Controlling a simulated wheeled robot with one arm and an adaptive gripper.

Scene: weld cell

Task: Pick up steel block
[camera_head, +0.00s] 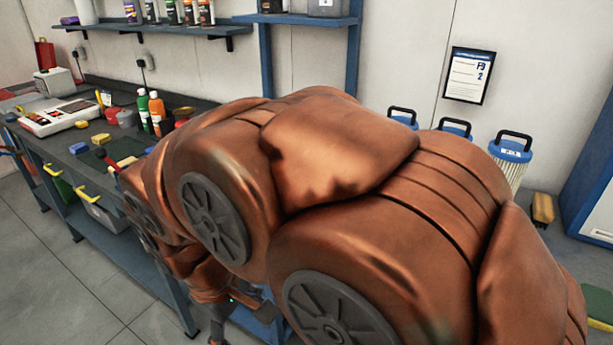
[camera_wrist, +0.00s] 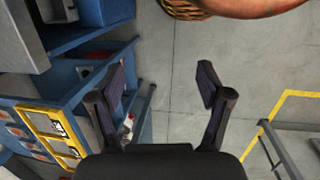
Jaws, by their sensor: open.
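I cannot make out a steel block for certain in either view. My gripper (camera_wrist: 162,76) is open in the wrist view, with its two dark fingers spread apart and nothing between them. Grey floor shows behind the gap. In the head view my copper-coloured arm fills the middle and hides much of the bench. Only a small part of the hand end shows, low beside the bench front.
A dark workbench (camera_head: 90,132) at left holds a white case (camera_head: 60,115), bottles (camera_head: 156,106), and sponges. The wrist view shows blue shelving (camera_wrist: 75,75) at left, a wicker basket (camera_wrist: 183,9) at top, and a metal rail (camera_wrist: 282,150) at right. Open floor (camera_wrist: 180,128) lies between.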

